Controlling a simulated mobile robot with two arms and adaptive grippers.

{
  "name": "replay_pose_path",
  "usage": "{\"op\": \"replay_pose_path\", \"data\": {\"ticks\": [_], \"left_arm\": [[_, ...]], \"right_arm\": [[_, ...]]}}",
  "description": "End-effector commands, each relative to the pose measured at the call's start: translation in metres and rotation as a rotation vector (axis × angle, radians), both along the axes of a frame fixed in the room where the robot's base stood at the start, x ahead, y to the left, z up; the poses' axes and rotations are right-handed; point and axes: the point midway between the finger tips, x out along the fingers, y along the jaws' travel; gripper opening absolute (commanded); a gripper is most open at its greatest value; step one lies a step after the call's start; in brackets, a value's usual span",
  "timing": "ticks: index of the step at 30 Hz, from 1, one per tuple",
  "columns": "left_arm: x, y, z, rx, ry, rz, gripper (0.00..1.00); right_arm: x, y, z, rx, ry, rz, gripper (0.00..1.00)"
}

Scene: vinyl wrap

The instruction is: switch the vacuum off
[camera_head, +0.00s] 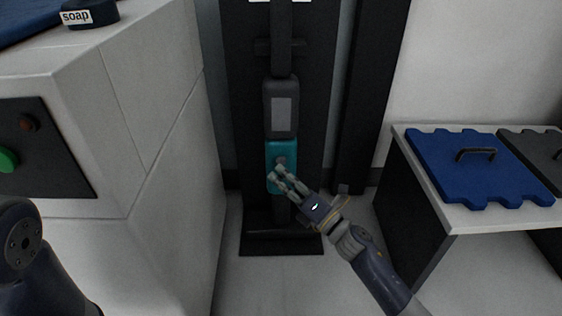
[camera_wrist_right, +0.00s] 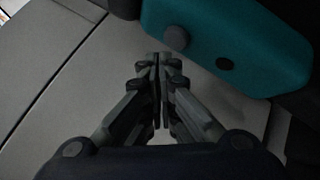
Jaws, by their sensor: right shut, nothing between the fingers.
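The vacuum stands upright on a dark stand in the head view, with a dark upper body (camera_head: 281,108) and a teal lower part (camera_head: 274,148). In the right wrist view the teal part (camera_wrist_right: 245,38) fills the upper right. It bears a round grey knob (camera_wrist_right: 176,38) and a dark round spot (camera_wrist_right: 225,65). My right gripper (camera_head: 279,173) is shut and empty, in front of the teal part in the head view. In the right wrist view its fingertips (camera_wrist_right: 159,60) are just below and left of the knob; I cannot tell if they touch. My left gripper is out of view.
A white cabinet (camera_head: 160,130) with a dark panel and a green button (camera_head: 8,160) stands to the left, bearing a soap holder (camera_head: 90,14). A low white table (camera_head: 440,208) with a blue handled panel (camera_head: 450,160) stands right. Bare floor lies between.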

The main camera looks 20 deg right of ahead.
Motion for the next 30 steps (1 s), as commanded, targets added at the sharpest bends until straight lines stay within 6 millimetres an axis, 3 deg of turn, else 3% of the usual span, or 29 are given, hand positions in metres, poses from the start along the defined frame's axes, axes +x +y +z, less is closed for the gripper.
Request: {"op": "replay_pose_path", "data": {"ticks": [15,30], "left_arm": [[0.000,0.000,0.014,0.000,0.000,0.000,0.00],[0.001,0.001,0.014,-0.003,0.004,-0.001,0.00]], "right_arm": [[-0.047,0.013,0.001,0.000,0.001,-0.001,0.00],[-0.049,0.014,0.000,-0.001,0.000,0.000,0.00]]}}
